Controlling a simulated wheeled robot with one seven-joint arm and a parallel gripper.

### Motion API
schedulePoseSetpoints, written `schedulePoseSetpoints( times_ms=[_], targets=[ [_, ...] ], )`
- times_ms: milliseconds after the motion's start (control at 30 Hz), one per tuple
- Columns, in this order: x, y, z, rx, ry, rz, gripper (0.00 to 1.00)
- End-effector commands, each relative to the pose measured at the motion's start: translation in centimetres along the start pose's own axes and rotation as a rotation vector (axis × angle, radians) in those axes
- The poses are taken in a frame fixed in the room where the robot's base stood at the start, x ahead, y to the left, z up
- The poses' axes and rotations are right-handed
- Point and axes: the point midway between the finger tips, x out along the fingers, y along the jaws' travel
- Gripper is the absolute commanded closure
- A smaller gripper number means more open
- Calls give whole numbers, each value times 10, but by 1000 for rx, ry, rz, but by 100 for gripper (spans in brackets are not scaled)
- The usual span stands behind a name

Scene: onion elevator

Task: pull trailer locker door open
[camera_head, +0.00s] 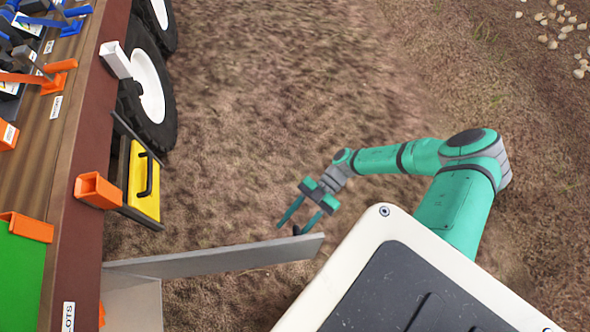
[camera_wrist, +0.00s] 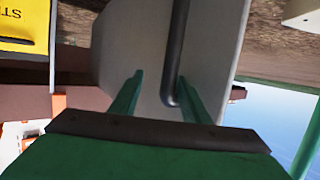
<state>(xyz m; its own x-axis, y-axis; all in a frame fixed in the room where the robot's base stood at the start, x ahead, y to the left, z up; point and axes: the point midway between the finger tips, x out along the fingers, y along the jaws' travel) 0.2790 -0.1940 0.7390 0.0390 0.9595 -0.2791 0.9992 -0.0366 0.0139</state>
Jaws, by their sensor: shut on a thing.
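The grey locker door (camera_head: 215,262) sticks out from the side of the trailer (camera_head: 78,190), swung open, with a light grey locker body (camera_head: 132,305) at its trailer end. My gripper (camera_head: 292,229) is at the door's far end, shut on its dark door handle (camera_wrist: 175,50). In the wrist view the door (camera_wrist: 120,50) fills the middle, and my gripper's fingers (camera_wrist: 160,84) are on either side of the bent bar. The fingers partly hide the handle in the head view.
A yellow box with a black handle (camera_head: 144,181) hangs beside the trailer wheel (camera_head: 148,85). Orange brackets (camera_head: 98,190) stick out along the trailer edge. Bare brown ground lies open between the trailer and my arm. Pale onions (camera_head: 562,28) lie at the top right.

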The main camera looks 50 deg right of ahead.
Motion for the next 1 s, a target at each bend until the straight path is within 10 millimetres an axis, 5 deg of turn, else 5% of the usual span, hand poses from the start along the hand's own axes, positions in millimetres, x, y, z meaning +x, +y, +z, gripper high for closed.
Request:
schedulePoseSetpoints(
  times_ms=[1000],
  targets=[
    [-45, 40, 11, -1, 8, 5, 64]
  ],
)
